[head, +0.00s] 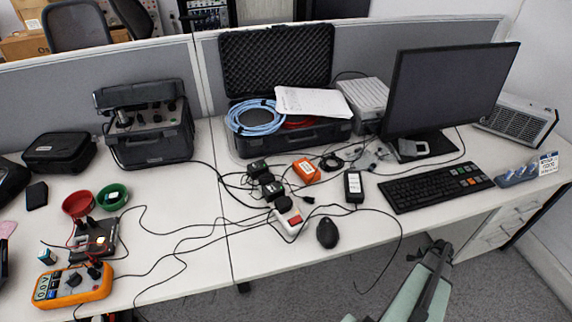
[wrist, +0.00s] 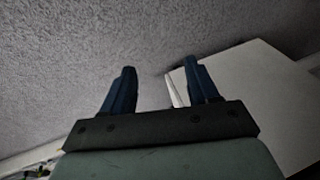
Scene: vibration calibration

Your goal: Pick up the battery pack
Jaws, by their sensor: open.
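An orange block with a white label (head: 306,170) lies on the desk, right of the middle of the head view; it may be the battery pack, but I cannot tell for sure. Black adapters and cables lie close to its left. My gripper (head: 440,248) is low at the desk's front edge, right of and nearer than the block, well apart from it. In the wrist view my gripper (wrist: 161,82) has its two dark fingers spread with nothing between them. The block does not show in the wrist view.
A white power strip (head: 289,222), a black mouse (head: 327,232) and a black power brick (head: 353,187) lie around the block. A keyboard (head: 436,187) and monitor (head: 450,88) stand to the right. An open black case (head: 240,145) stands behind. Loose cables cross the desk.

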